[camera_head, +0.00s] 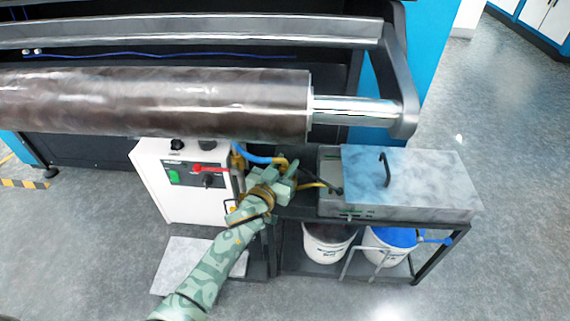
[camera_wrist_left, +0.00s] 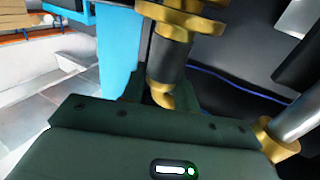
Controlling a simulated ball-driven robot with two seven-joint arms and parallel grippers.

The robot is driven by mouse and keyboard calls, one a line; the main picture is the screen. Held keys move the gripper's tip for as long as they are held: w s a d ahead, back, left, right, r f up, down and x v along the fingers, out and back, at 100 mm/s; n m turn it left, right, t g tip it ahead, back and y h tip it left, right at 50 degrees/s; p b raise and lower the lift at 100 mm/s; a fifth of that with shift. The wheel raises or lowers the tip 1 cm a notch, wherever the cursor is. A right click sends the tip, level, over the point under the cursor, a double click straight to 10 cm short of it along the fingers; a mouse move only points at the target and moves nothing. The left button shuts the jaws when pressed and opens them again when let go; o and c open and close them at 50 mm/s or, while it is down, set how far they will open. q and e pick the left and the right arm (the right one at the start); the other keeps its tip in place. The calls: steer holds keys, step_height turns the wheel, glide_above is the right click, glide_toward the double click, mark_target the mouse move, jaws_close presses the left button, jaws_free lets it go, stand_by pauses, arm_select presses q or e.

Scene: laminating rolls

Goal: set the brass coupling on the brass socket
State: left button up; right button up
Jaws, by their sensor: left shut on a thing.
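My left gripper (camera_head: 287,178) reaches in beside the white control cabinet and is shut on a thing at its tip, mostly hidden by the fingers. A brass fitting at the end of a short blue hose (camera_head: 258,158) shows right at the fingers, seemingly the brass coupling (camera_head: 283,163). In the left wrist view a dark sleeve with a brass flange (camera_wrist_left: 182,20) and a brass elbow (camera_wrist_left: 160,97) stands beyond the gripper body. Another brass piece with a steel pipe (camera_wrist_left: 278,142) is at lower right. I cannot tell which brass part is the socket. My right gripper is not in view.
A large dark roller (camera_head: 160,100) spans above. The white cabinet (camera_head: 165,190) with a red handle (camera_head: 210,168) is left of my arm. A metal box (camera_head: 410,180) with a black handle sits on a frame at right, with two buckets (camera_head: 328,243) below. Open floor lies at right.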

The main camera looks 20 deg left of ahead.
arm_select(q)
steer(key=shift+f, duration=0.4)
arm_select(e)
steer(key=shift+s+f, duration=0.15)
steer(key=shift+f, duration=0.1)
arm_select(q)
steer(key=o, duration=0.8)
steer(key=shift+o, duration=0.2)
steer(key=shift+s, duration=0.1)
arm_select(e)
steer(key=shift+r, duration=0.1)
